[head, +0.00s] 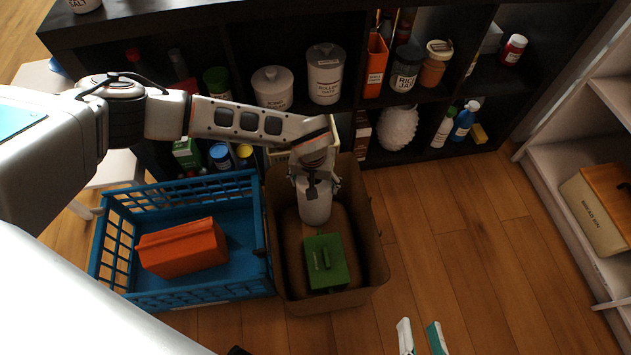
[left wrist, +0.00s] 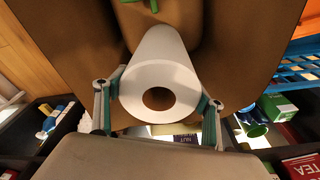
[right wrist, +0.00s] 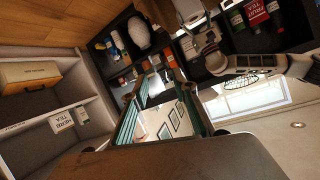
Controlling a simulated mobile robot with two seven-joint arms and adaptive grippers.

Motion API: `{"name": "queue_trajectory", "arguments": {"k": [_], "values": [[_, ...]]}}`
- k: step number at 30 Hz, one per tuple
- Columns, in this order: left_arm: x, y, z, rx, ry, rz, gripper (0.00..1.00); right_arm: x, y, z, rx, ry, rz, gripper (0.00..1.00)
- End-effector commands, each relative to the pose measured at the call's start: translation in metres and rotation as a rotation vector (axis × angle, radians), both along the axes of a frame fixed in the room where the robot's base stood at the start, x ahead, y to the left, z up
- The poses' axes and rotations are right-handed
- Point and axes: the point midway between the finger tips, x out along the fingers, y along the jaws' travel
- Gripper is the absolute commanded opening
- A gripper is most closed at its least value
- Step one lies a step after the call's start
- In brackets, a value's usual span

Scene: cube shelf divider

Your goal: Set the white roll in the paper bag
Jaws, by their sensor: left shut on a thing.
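The white roll (head: 315,205) is in my left gripper (head: 313,180), whose fingers sit on both sides of it. In the left wrist view the roll (left wrist: 160,60) shows its open end with the round core. The brown paper bag (head: 373,235) stands open on the floor, and the roll is over or inside its back part. Whether the roll touches anything in the bag cannot be told. A green box (head: 327,262) with a handle and a rounded brown thing (head: 293,250) are in the bag. My right gripper (head: 420,338) is open and empty near the bottom edge.
A blue crate (head: 262,225) with an orange box (head: 182,248) stands left of the bag. A dark cube shelf (head: 225,40) with jars and bottles is behind. A pale shelf (head: 570,150) stands at right. The wood floor (head: 460,240) between is clear.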

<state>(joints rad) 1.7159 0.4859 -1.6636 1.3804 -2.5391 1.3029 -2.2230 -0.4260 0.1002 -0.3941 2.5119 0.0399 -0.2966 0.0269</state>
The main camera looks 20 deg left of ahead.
Motion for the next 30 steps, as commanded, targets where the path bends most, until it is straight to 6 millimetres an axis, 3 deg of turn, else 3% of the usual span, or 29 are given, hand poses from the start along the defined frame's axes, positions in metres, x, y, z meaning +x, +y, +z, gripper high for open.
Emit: {"name": "queue_trajectory", "arguments": {"k": [6, 7, 9, 21, 26, 30], "values": [[0.001, 0.0, -0.003, -0.001, -0.001, 0.0, 0.4, -0.002, -0.002, -0.003, -0.009, 0.005, 0.003, 0.28], [0.001, 0.0, -0.003, 0.0, -0.001, 0.0, 0.71, -0.002, -0.002, -0.003, -0.011, 0.006, 0.003, 0.28], [0.001, 0.0, -0.003, 0.0, -0.001, 0.0, 0.86, -0.002, -0.003, -0.004, -0.013, 0.007, 0.004, 0.28], [0.001, 0.0, 0.001, -0.001, -0.001, 0.0, 0.86, -0.003, -0.004, -0.005, -0.019, 0.008, 0.007, 0.28], [0.002, 0.0, 0.029, 0.0, -0.012, -0.001, 0.86, 0.004, -0.008, 0.008, -0.076, -0.025, 0.023, 0.28], [0.001, -0.001, 0.063, 0.0, -0.019, -0.002, 0.86, 0.004, -0.027, 0.006, -0.189, -0.034, 0.049, 0.28]]}}
